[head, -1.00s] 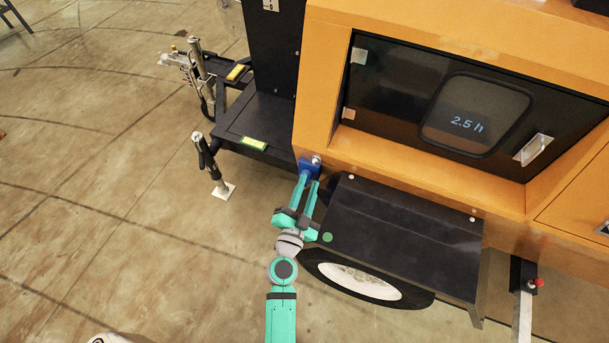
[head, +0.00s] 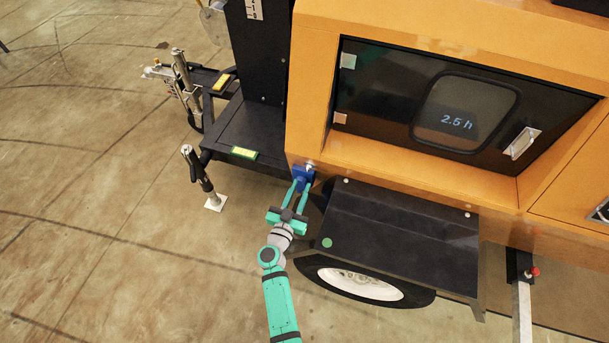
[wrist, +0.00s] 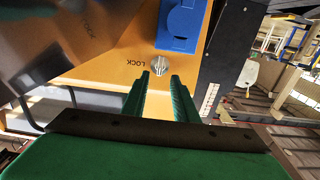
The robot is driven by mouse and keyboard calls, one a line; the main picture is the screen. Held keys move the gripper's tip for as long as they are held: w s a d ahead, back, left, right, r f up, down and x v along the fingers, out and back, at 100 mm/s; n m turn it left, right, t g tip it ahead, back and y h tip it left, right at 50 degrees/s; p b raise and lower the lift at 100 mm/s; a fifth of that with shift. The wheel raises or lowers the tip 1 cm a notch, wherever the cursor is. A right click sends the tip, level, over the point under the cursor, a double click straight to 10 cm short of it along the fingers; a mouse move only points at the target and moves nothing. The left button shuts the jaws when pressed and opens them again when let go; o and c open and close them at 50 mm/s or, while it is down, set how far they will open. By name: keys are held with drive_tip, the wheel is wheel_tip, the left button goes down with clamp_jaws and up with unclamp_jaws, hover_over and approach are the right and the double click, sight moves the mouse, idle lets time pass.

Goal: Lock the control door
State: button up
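The control door (head: 385,95) is a dark glossy panel set in the orange housing, with a window reading "2.5 h" and a silver latch (head: 521,143) at its right. It looks closed. A small silver lock knob (wrist: 161,66) sits on the orange panel beside the word "LOCK", near a blue socket (wrist: 182,24). The blue socket also shows in the head view (head: 304,178), at the housing's lower left corner. My gripper (wrist: 161,82) is open and empty, its fingertips pointing at the knob with the knob showing between them. I cannot tell whether they touch it.
A black fender (head: 400,225) over a wheel (head: 360,282) lies just right of my gripper. A black trailer deck (head: 225,135) and a support jack (head: 200,178) stand to the left. The concrete floor at lower left is clear.

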sight(308, 171)
drive_tip(key=x, duration=0.5)
drive_tip(key=shift+d, duration=0.25)
drive_tip(key=shift+w+a, duration=0.15)
drive_tip(key=shift+w, duration=0.25)
clamp_jaws()
